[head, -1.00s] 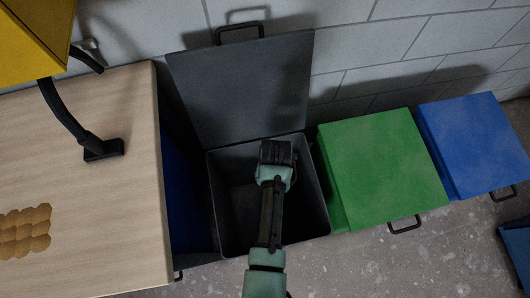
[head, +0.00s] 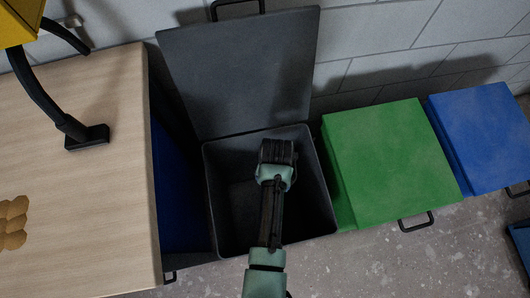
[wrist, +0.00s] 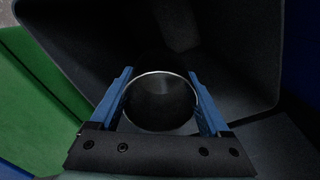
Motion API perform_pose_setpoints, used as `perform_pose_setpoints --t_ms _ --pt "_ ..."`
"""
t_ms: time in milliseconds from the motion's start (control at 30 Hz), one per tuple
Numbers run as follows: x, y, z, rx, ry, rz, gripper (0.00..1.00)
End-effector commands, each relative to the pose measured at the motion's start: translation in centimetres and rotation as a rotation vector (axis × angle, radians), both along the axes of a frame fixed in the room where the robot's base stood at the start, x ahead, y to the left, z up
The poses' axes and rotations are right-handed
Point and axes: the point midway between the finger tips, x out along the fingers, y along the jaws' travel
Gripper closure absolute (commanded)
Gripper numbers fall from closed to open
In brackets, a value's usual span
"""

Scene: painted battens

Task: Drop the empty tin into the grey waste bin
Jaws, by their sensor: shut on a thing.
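The grey waste bin (head: 225,200) stands open in the head view, its lid (head: 240,75) tipped back against the wall. My gripper (head: 277,150) is over the bin's opening, in its right half. In the wrist view my gripper (wrist: 162,100) has its two blue fingers on either side of the tin (wrist: 161,101), a round metal can with a bright rim and a dark hollow inside. The fingers are shut on the tin. The dark inside of the grey bin (wrist: 235,75) lies beyond it. In the head view the tin is hidden by my gripper and arm.
A green lidded bin (head: 385,160) stands right of the grey one, and a blue lidded bin (head: 480,140) further right. A wooden worktop (head: 90,190) with a black-footed stand (head: 87,137) is at left. A tiled wall runs behind.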

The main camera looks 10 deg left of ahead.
Motion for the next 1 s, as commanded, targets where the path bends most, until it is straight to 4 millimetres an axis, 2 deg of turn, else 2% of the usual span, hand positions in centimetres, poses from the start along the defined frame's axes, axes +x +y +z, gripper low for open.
perform_pose_setpoints --t_ms 33,67,167,433,567,1000 --pt "0.0 0.0 0.1 0.000 0.000 0.000 0.75" --pt "0.0 0.0 0.0 0.000 0.000 0.000 0.18" --pt "0.0 0.0 0.0 0.000 0.000 0.000 0.00" --pt "0.0 0.0 0.2 0.000 0.000 0.000 0.00" --pt "0.1 0.0 1.4 0.000 -0.002 0.000 0.00" --pt "0.1 0.0 10.6 0.000 -0.003 0.000 0.00"
